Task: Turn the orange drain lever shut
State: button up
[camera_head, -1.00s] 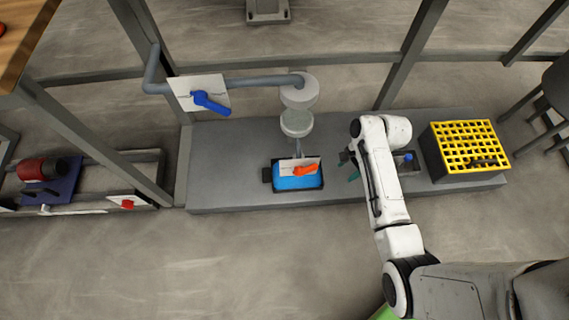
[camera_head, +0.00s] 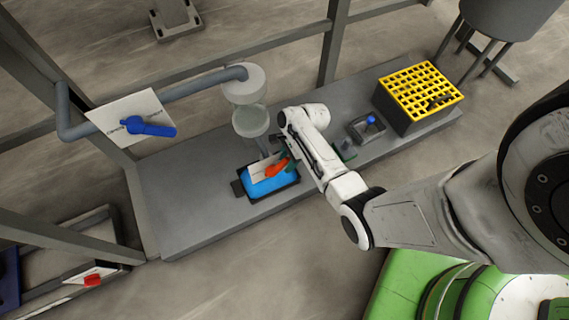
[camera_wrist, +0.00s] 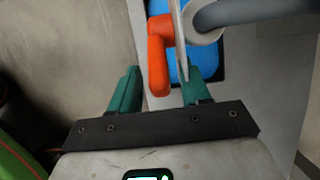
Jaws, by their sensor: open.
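The orange drain lever (camera_head: 276,168) sits in front of a small white plate (camera_head: 260,173), above a blue-filled black tray (camera_head: 270,186). My gripper (camera_head: 287,160) is beside the lever, partly hidden by my arm in the head view. In the wrist view, my gripper (camera_wrist: 158,72) is open with two green fingers. The orange lever (camera_wrist: 157,58) bends at its top, and its free end points down into the gap between the fingers. The right finger is close to the lever; I cannot tell whether they touch.
A grey pipe with a blue lever (camera_head: 148,127) and white plate is at the left. A funnel (camera_head: 250,119) stands above the tray. Grey frame posts stand around.

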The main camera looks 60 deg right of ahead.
jog(key=shift+x, duration=0.9)
jog(key=shift+s, duration=0.1)
grip_shut()
